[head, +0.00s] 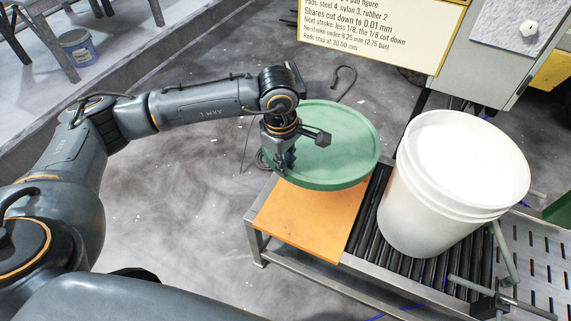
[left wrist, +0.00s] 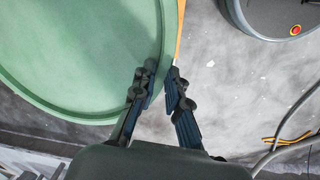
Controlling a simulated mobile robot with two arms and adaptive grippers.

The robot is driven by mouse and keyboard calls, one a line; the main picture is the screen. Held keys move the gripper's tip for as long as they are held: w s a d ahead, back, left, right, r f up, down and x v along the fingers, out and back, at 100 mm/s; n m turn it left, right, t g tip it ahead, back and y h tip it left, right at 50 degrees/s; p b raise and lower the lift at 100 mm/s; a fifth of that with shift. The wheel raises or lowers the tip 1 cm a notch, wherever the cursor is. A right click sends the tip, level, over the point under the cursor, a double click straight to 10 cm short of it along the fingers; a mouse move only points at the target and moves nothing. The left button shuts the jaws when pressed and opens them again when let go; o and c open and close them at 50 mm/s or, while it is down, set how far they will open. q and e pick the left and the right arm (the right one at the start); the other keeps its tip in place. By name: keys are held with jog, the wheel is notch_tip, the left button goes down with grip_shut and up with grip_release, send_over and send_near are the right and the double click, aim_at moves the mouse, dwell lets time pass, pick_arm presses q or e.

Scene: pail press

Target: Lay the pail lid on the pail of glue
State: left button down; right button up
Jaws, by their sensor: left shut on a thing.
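The pail lid (head: 335,140) is a wide green disc with a raised rim. It lies roughly flat over the far part of the orange board; I cannot tell whether it touches it. My left gripper (head: 285,163) is shut on the lid's near left rim. In the left wrist view the lid (left wrist: 85,50) fills the upper left, and the left gripper's fingers (left wrist: 160,82) pinch its edge. The pail of glue (head: 420,205) is white, upright and open, with white glue (head: 470,155) inside. It stands right of the lid, apart from it. My right gripper is out of view.
The orange board (head: 310,220) adjoins the roller conveyor (head: 367,225) under the pail. A grey machine (head: 480,65) and a sign (head: 385,30) stand behind. Metal rods (head: 505,255) stand close to the pail's right. A blue-grey bucket (head: 78,48) stands far left.

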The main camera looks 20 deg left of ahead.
pick_arm(q)
notch_tip(320, 180, up, 11)
jog(key=p, duration=0.5)
dwell(0.6)
jog(key=shift+r, duration=0.1)
